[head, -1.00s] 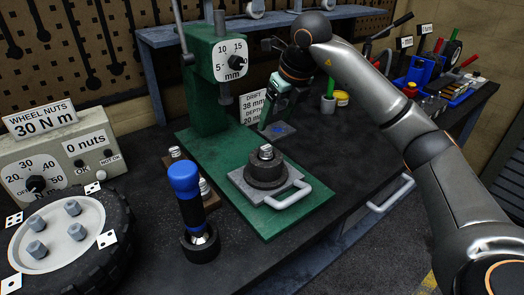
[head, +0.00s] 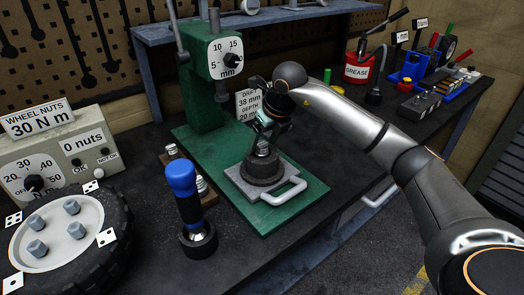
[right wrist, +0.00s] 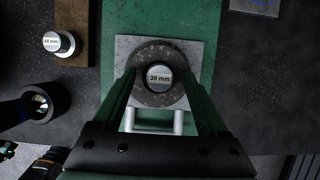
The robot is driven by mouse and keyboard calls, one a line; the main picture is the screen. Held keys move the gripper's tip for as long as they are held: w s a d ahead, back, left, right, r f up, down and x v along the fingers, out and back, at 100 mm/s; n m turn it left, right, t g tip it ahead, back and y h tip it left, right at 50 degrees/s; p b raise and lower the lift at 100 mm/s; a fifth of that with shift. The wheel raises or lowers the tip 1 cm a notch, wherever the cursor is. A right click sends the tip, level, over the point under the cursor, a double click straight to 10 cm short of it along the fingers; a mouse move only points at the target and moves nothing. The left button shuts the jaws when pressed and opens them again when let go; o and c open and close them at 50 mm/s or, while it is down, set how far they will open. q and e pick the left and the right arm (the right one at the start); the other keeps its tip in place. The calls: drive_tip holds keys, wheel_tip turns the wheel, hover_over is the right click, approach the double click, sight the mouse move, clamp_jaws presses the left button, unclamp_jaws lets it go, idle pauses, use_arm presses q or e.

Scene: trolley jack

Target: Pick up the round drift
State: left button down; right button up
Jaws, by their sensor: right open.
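The round drift (right wrist: 159,78), a short metal cylinder whose top reads 38 mm, stands upright in a dark ring (right wrist: 147,99) on a grey plate with a handle (right wrist: 196,55). In the head view the ring (head: 262,170) and plate (head: 242,188) sit on the green press base. The drift's top is largely hidden there by my right gripper (head: 265,136). My right gripper is open above the drift. In the right wrist view its fingers (right wrist: 158,73) lie either side of the drift, with gaps; whether they reach down to its level I cannot tell. My left gripper is not in view.
The green press column (head: 205,90) stands behind. A wooden rack (right wrist: 72,18) with another labelled drift (right wrist: 58,43) is to the left. A blue-handled tool (head: 183,190) stands front left, beside a wheel (head: 65,240). A red grease can (head: 357,70) stands back right.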

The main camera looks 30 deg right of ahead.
clamp_jaws()
idle(0.4)
drive_tip(key=shift+r, duration=0.1)
idle(0.8)
